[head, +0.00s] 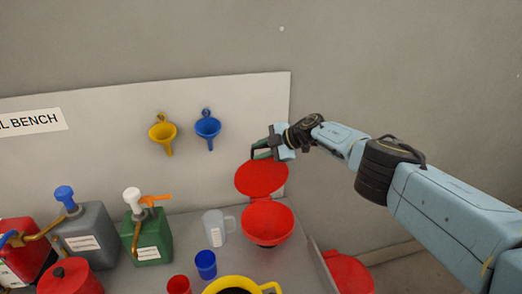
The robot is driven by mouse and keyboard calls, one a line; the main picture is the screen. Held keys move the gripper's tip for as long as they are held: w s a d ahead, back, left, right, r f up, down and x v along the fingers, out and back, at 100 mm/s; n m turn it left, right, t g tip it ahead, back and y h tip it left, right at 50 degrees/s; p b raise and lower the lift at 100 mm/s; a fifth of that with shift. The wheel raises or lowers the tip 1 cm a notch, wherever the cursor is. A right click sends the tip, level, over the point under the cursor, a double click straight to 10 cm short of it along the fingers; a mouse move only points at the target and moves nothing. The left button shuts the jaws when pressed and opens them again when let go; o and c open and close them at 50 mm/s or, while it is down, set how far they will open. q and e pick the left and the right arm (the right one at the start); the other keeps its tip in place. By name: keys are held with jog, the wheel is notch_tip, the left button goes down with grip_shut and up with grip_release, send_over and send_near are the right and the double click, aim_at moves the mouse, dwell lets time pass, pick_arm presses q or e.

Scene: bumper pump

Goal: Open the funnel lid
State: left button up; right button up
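The red funnel (268,222) stands at the right end of the bench, its wide round mouth showing. Its red round lid (262,178) is tilted up behind the mouth, joined at the back rim, so the funnel stands open. My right gripper (261,150) reaches in from the right, with its fingertips at the lid's upper edge. The fingers are small and partly hidden, so I cannot tell whether they are shut or touching the lid. My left gripper is out of view.
A yellow-rimmed container (270,288), a blue cup (206,264) and a clear measuring jug (214,228) stand near the funnel. A green pump can (150,245) is further left. Yellow (162,132) and blue (207,128) funnels hang on the back panel.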

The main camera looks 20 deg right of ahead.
jog(key=shift+o, duration=0.6)
jog(key=shift+s+a+f, duration=0.1)
jog(key=shift+a+f, duration=0.25)
jog(key=shift+w, duration=0.2)
jog(key=shift+s+d+r+p, duration=0.2)
jog(key=shift+d+r+p, duration=0.15)
jog(key=shift+d+p, duration=0.15)
jog(key=p+v, duration=0.3)
jog(key=v, duration=0.9)
jog(key=shift+s+a, duration=0.1)
